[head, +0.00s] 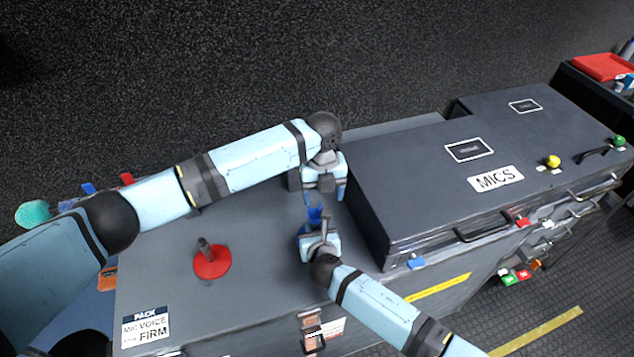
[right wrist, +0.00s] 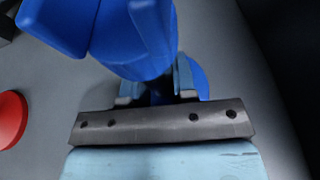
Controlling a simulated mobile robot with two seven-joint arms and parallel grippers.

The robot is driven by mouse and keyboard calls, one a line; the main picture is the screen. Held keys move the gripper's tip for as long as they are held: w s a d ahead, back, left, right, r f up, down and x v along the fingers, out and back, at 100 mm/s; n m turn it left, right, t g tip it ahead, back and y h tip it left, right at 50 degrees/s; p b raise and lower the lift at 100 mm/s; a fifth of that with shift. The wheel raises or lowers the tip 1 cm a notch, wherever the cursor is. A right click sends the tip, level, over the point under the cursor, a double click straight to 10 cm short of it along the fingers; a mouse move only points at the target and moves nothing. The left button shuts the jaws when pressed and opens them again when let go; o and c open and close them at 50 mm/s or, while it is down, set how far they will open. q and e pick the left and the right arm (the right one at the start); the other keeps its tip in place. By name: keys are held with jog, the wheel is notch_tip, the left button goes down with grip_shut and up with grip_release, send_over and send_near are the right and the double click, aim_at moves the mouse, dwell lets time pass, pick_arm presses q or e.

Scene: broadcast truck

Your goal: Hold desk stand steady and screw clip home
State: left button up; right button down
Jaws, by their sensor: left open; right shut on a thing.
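The blue desk stand (head: 300,231) stands on the grey case top, its round base partly hidden by my right gripper. Its base also shows in the right wrist view (right wrist: 202,79). A blue clip (head: 314,213) sits at its top; it looms large in the right wrist view (right wrist: 135,35). Whether it is fully seated cannot be told. My right gripper (head: 317,222) is shut on the stand just below the clip; its fingers (right wrist: 156,90) close around a narrow blue part. My left gripper (head: 322,201) is open, close behind the clip; no contact is clear.
A red round stand with a dark post (head: 212,264) is on the left of the case top. The raised dark MICS case (head: 420,170) stands close on the right. A PACK label (head: 147,328) is at the front left. The case top between is clear.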

pick_arm(q)
jog(key=d+r+n, duration=0.1)
jog(key=n, duration=0.3)
notch_tip(320, 180, up, 4)
jog(key=n+t, duration=0.1)
jog(key=n, duration=2.9)
send_over(315, 211)
jog(key=shift+s+r, duration=0.1)
jog(key=shift+r, duration=0.1)
jog(key=shift+f, duration=0.15)
notch_tip(315, 211, down, 12)
jog(key=shift+r, duration=0.1)
